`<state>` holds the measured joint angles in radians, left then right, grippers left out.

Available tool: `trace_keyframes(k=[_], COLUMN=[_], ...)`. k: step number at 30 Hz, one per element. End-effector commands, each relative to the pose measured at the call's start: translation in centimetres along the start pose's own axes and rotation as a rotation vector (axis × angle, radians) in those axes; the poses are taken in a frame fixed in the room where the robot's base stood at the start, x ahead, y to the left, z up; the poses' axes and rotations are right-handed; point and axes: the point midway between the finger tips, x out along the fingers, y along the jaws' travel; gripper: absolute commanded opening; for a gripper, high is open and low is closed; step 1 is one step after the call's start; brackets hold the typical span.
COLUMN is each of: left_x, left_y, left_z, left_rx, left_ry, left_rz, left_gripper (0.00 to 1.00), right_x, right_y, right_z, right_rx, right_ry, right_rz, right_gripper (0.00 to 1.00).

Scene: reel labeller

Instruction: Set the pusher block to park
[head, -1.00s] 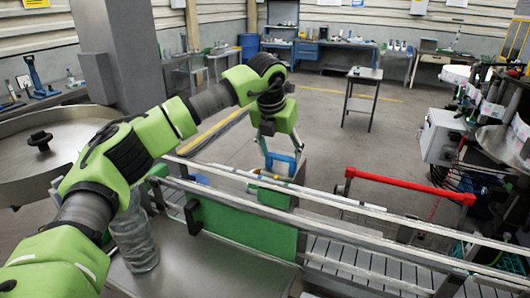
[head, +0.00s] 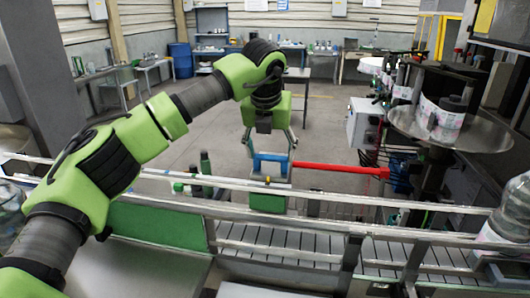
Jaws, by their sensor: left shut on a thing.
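The pusher block appears to be the small green block (head: 267,203) with a blue handle (head: 272,158) on top, at the rails of the conveyor (head: 300,250). My left gripper (head: 271,155) comes down from above with its fingers on either side of the blue handle and is shut on it. The fingertips are partly lost against the handle, and the block's lower part is behind the near rail. No park mark can be made out. My right gripper is not in view.
A red bar (head: 340,169) stretches right from behind the handle. A larger green panel (head: 155,222) stands on the near side at left. A clear bottle (head: 513,215) stands at the conveyor's right end. A round metal turntable (head: 480,133) with reels is at far right.

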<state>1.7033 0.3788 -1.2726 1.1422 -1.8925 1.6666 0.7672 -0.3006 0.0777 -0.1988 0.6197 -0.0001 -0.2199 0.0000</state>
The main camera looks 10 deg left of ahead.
Motion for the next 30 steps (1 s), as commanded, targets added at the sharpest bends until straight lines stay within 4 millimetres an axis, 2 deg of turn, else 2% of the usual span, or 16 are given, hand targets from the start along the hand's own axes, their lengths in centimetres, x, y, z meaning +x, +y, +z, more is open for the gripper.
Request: trace_keyframes(k=[1, 11, 12, 13, 24, 28, 30], left_x=[-0.1, -0.2, -0.2, -0.2, -0.3, -1.6, -3.0], left_y=[-0.5, -0.7, -0.7, -0.7, -0.4, -0.4, -0.5], left_z=[0.0, 0.0, 0.0, 0.0, 0.0, 0.1, 0.1], left_rx=[0.002, 0.002, 0.003, 0.003, 0.001, 0.001, 0.002], left_ry=[-0.002, -0.003, -0.003, -0.003, -0.003, -0.004, -0.006], left_rz=[-0.007, -0.012, -0.012, -0.012, -0.007, -0.007, -0.008], left_gripper=[0.24, 0.24, 0.72, 0.79, 0.79, 0.79, 0.79], right_x=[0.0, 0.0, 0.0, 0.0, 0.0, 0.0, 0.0], right_y=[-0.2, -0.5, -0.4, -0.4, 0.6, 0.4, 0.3], right_z=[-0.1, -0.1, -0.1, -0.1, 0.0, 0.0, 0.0], right_rx=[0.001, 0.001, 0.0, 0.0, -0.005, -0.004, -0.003], right_ry=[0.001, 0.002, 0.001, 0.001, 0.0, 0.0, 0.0], right_rz=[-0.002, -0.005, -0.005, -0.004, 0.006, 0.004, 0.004], right_gripper=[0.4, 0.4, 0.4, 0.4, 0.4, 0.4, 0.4])
